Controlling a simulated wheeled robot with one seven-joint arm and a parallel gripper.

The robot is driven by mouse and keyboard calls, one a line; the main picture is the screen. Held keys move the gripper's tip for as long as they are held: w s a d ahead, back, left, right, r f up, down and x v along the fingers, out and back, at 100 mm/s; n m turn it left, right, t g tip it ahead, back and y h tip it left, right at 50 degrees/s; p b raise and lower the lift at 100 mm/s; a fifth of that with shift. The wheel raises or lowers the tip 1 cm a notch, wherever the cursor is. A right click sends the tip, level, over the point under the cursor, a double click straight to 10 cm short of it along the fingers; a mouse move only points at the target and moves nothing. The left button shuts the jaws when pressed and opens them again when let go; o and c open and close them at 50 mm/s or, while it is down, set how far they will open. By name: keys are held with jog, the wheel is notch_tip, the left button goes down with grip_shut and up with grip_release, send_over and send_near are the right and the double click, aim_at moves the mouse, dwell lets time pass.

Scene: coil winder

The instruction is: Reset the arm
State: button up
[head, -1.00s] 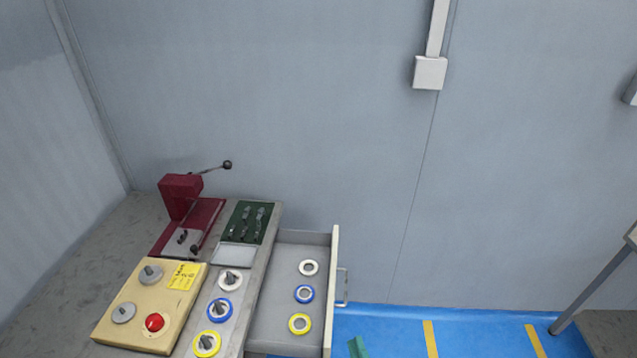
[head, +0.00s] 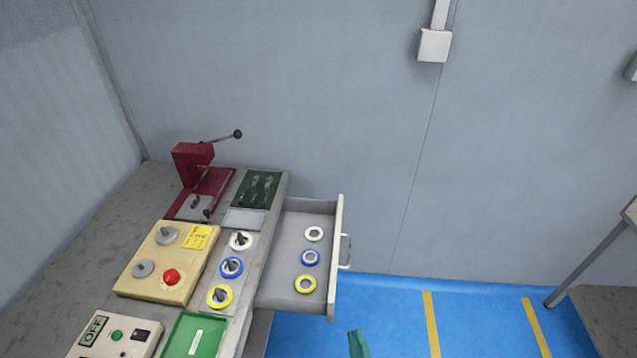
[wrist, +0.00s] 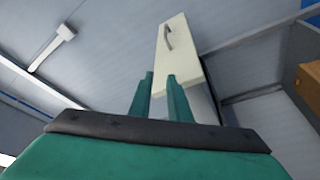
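My gripper (wrist: 158,80) shows in the wrist view with its two green fingers apart and nothing between them. Its tips point up toward the white drawer front with a grey handle (wrist: 168,38), apart from it as far as I can tell. In the head view only a small green tip of my arm (head: 358,343) shows at the bottom edge, over the blue floor, right of the open drawer (head: 337,262).
The bench (head: 75,265) carries a red press (head: 193,165), a beige box with a red button (head: 171,276), a green tray (head: 193,335) and several ringed knobs. White, blue and yellow rings lie in the drawer.

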jog(key=s+a+r+m+g+h, duration=0.1)
jog(key=s+a+r+m, duration=0.2)
jog(key=s, duration=0.6)
jog(key=s+a+r+m+g+h, duration=0.1)
jog(key=s+a+r+m+g, duration=0.1)
jog(key=s+a+r+m, duration=0.2)
jog(key=s+a+r+m+g+h, duration=0.1)
jog(key=s+a+r+m+g, duration=0.1)
jog(key=s+r+m, duration=0.3)
jog(key=s+a+r, duration=0.1)
jog(key=s+r, duration=0.3)
jog(key=s, duration=0.6)
jog(key=shift+s+a+m, duration=0.25)
jog(key=shift+a+m, duration=0.05)
jog(key=shift+a, duration=0.1)
